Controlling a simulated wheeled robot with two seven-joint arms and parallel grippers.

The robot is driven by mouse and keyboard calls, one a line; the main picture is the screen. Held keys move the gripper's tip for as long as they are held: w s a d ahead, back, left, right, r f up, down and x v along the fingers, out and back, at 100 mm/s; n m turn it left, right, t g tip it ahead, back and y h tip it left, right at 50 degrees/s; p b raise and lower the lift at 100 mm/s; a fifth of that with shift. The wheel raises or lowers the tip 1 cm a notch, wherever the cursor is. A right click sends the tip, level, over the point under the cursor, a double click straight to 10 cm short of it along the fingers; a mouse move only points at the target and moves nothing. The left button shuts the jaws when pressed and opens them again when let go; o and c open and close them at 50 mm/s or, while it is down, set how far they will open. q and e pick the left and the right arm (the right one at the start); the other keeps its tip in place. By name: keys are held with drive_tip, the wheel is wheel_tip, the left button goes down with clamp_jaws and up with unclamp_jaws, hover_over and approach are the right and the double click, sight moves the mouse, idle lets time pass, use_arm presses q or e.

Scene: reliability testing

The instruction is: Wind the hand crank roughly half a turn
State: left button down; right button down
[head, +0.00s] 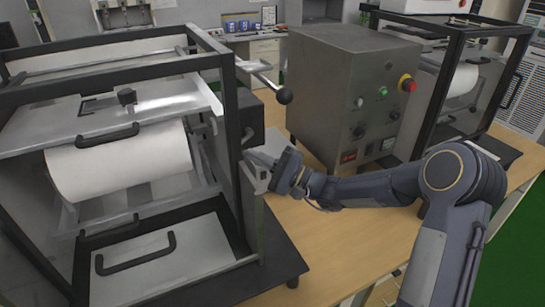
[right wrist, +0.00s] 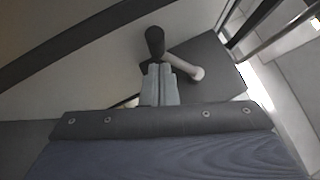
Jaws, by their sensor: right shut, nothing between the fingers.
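The hand crank sticks out from the side of the black-framed drum machine (head: 228,110). It has a pale metal arm (head: 262,79) and a black knob (head: 284,95) at its outer end. In the right wrist view the black knob (right wrist: 155,40) stands just beyond my fingertips, with the pale crank arm (right wrist: 186,67) slanting off to the right. My right gripper (head: 258,160) is shut and empty, below the knob in the head view; its closed fingers (right wrist: 160,72) point toward the knob. I cannot tell whether they touch it. My left gripper is not in view.
A grey control box (head: 345,95) with buttons and a red knob stands right of the crank, close to my right forearm. A second framed machine (head: 460,75) is behind it. The wooden table (head: 325,240) is bare in front of the box.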

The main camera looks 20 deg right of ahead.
drive_tip(key=shift+a+r, duration=0.15)
drive_tip(key=shift+a, duration=0.25)
drive_tip(key=shift+s, duration=0.1)
drive_tip(key=shift+s+a+r+m+t+b, duration=0.2)
drive_tip(key=shift+a+m+t+b, duration=0.45)
drive_tip(key=shift+b, duration=1.2)
drive_tip(key=shift+a+r+m+t+b, duration=0.35)
drive_tip(key=shift+m+t+b, duration=0.5)
drive_tip(key=shift+b, duration=0.95)
